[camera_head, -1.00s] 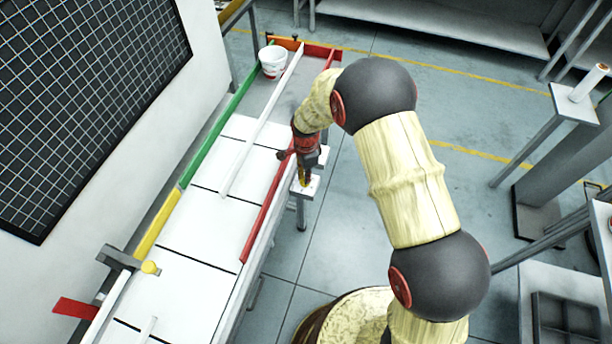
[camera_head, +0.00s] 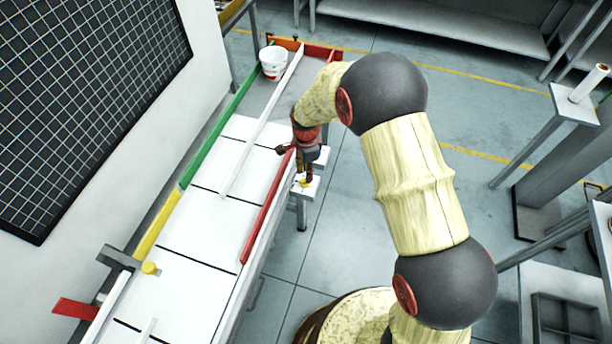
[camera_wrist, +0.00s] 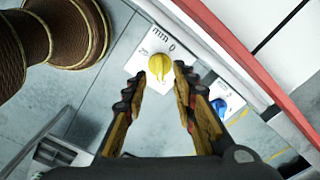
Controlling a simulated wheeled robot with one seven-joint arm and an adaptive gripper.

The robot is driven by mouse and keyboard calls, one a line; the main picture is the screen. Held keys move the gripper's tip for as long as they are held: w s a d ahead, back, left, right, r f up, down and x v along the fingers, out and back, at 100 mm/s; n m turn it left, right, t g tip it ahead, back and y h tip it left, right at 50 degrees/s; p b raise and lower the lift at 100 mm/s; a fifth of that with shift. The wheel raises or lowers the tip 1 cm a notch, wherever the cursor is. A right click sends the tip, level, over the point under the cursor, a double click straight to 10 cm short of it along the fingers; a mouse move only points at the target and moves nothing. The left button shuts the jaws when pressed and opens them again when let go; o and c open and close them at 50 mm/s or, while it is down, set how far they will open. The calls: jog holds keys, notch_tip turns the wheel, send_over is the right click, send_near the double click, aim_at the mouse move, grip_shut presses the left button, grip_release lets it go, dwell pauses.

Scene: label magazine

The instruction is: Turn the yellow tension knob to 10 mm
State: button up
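The yellow tension knob (camera_wrist: 159,66) sits on a white plate (camera_wrist: 142,62) marked "mm" and "0" in the wrist view; the rest of the scale is partly hidden or too small to read. In the head view the knob (camera_head: 304,183) shows small below my gripper (camera_head: 308,165). In the wrist view my gripper (camera_wrist: 160,74) is open, its two dark fingertips on either side of the knob's near part. A gap shows between each fingertip and the knob, so no contact is visible. I cannot tell the knob's setting.
A blue knob (camera_wrist: 219,104) sits on a neighbouring white plate. The red rail (camera_head: 266,208) runs along the white table beside the knob plate. A yellow round piece (camera_head: 149,268) is at the table's lower left, and a white cup (camera_head: 272,62) stands at the far end.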

notch_tip(320, 180, up, 9)
dwell(0.3)
dwell(0.5)
